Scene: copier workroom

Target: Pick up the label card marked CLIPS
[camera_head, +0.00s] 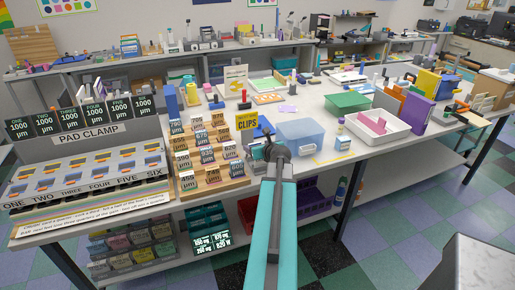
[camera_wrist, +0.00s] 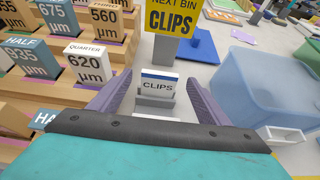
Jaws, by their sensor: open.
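The label card marked CLIPS (camera_wrist: 158,86) is white with a blue stripe near its top. It stands upright in a small pale holder (camera_wrist: 155,103) on the white tabletop. In the wrist view my gripper (camera_wrist: 157,79) is open, with one purple finger on each side of the card. A gap shows between the fingers and the card. In the head view my gripper (camera_head: 262,152) is over the table, and my arm hides the card there.
A yellow NEXT BIN CLIPS sign (camera_wrist: 172,20) stands just behind the card and also shows in the head view (camera_head: 247,121). A wooden stepped rack (camera_head: 214,188) with several µm cards is close on the left. A translucent blue bin (camera_wrist: 262,85) is close on the right.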

